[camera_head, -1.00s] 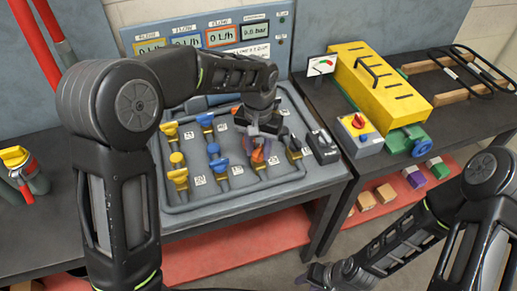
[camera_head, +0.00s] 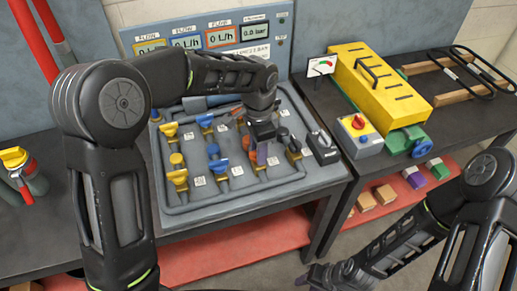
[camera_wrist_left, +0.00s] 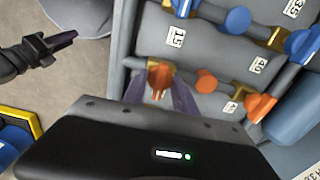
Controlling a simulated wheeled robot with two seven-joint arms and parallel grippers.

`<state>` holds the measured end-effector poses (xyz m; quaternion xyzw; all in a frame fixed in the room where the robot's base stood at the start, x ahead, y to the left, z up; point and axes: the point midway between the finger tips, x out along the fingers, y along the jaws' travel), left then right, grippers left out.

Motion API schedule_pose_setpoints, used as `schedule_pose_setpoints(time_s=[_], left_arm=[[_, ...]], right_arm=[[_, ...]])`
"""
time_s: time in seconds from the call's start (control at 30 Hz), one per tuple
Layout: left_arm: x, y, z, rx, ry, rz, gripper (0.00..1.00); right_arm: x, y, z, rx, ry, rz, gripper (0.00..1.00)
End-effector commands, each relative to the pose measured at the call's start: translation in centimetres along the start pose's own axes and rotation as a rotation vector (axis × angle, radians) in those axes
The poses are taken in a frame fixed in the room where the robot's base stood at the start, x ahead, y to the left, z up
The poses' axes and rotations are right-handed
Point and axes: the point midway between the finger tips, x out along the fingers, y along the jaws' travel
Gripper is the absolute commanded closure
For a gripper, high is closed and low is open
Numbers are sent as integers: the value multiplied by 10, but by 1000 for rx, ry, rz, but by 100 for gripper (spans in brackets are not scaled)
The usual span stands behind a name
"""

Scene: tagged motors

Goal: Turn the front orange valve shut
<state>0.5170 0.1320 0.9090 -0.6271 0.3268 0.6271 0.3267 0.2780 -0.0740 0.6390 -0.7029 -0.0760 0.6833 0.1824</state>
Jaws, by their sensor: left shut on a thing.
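The front orange valve (camera_wrist_left: 160,76) shows in the left wrist view on the grey board. My left gripper (camera_wrist_left: 166,98) has its purple fingers on both sides of the handle and is shut on it. The handle appears to lie across the pipe's line. In the head view my left gripper (camera_head: 262,154) covers most of this valve. An orange round knob (camera_wrist_left: 206,82) and the rear orange valve (camera_wrist_left: 260,106) stand further along the same pipe. My right gripper (camera_head: 314,275) is low at the front, away from the board; its jaw opening is unclear.
Yellow valves (camera_head: 178,178) and blue valves (camera_head: 216,165) stand left of the orange line. A black-handled valve (camera_head: 322,146) is at the right. The display panel (camera_head: 222,38) rises behind. A yellow box (camera_head: 378,82) stands on the right table.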

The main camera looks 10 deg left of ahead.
Motion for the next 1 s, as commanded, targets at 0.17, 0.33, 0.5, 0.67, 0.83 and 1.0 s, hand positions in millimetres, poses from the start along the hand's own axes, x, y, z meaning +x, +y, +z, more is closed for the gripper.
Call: schedule_pose_setpoints(time_s=[0.17,0.33,0.5,0.67,0.83,1.0], left_arm=[[0,0,0,48,-1,0,100],[0,0,0,63,-1,0,100],[0,0,0,63,-1,0,100],[0,0,0,62,-1,0,63],[0,0,0,62,-1,0,49],[0,0,0,61,-1,0,44]], right_arm=[[0,0,0,0,0,0,64],[0,0,0,0,0,0,64],[0,0,0,0,-1,0,64],[0,0,0,0,0,0,64],[0,0,0,0,0,0,64],[0,0,0,0,0,0,64]])
